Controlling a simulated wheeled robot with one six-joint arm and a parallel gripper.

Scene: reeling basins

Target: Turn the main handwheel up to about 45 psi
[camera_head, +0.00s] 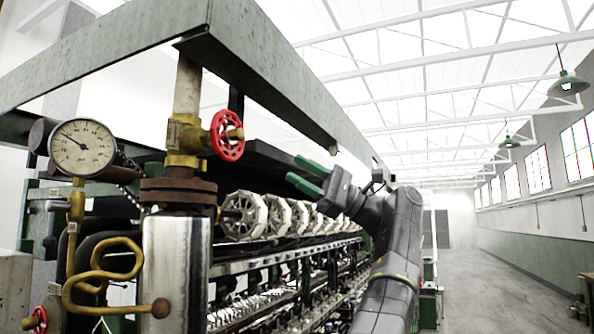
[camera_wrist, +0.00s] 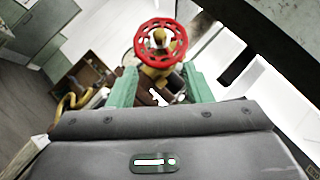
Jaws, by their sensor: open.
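The red main handwheel (camera_head: 227,135) sits on a brass valve (camera_head: 186,138) on the vertical pipe, left of my gripper in the head view. In the wrist view the handwheel (camera_wrist: 160,40) is ahead, centred between and beyond my green fingers. My gripper (camera_head: 294,169) is open and empty, apart from the wheel, its fingers pointing left toward it. It also shows in the wrist view (camera_wrist: 160,72). The round pressure gauge (camera_head: 82,147) is at the left; its needle points to the upper left. Its numbers are too small to read surely.
A smaller red handwheel (camera_head: 40,318) is at the lower left. A green steel beam (camera_head: 110,52) runs above the valve. A curled brass pipe (camera_head: 100,275) and a metal cylinder (camera_head: 176,275) stand below. A row of white reels (camera_head: 243,215) lies behind. The right floor is clear.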

